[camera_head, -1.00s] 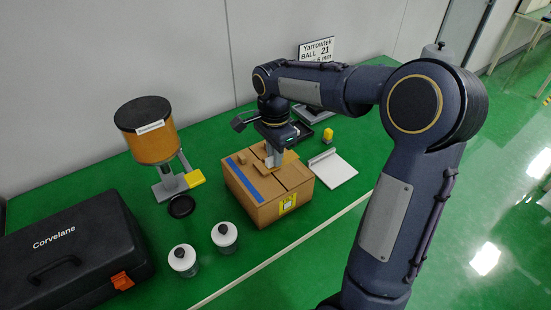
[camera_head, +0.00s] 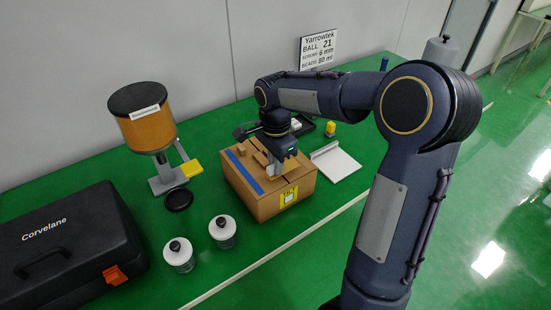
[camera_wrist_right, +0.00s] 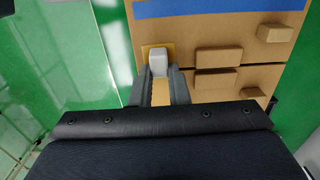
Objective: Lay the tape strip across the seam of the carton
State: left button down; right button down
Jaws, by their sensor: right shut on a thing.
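The brown carton (camera_head: 253,200) stands on the green table, with a blue strip (camera_head: 243,173) along its top; this blue strip also shows in the right wrist view (camera_wrist_right: 215,9). My right gripper (camera_head: 273,168) is low over the carton's top, near its front right edge. In the right wrist view its fingers (camera_wrist_right: 158,78) are shut on a small grey block (camera_wrist_right: 158,62) with a flat amber piece (camera_wrist_right: 146,50) under it, apparently the tape strip. I cannot tell whether the piece touches the carton. The gripper hides part of the seam. My left gripper is not in view.
Several small cardboard blocks (camera_wrist_right: 217,57) sit on the carton's top. Two white-lidded jars (camera_head: 222,230), a black disc (camera_head: 179,199) and an amber dispenser (camera_head: 147,130) stand left of it. A black case (camera_head: 65,250) fills the front left. A white plate (camera_head: 337,165) lies right.

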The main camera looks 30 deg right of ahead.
jog(key=shift+f, duration=0.65)
jog(key=shift+f+b, duration=0.55)
jog(key=shift+b, duration=0.05)
jog(key=c, duration=1.3)
grip_release()
notch_tip(320, 180, up, 7)
jog(key=shift+r, duration=0.15)
jog(key=shift+s+r, duration=0.1)
jog(key=shift+r, duration=0.2)
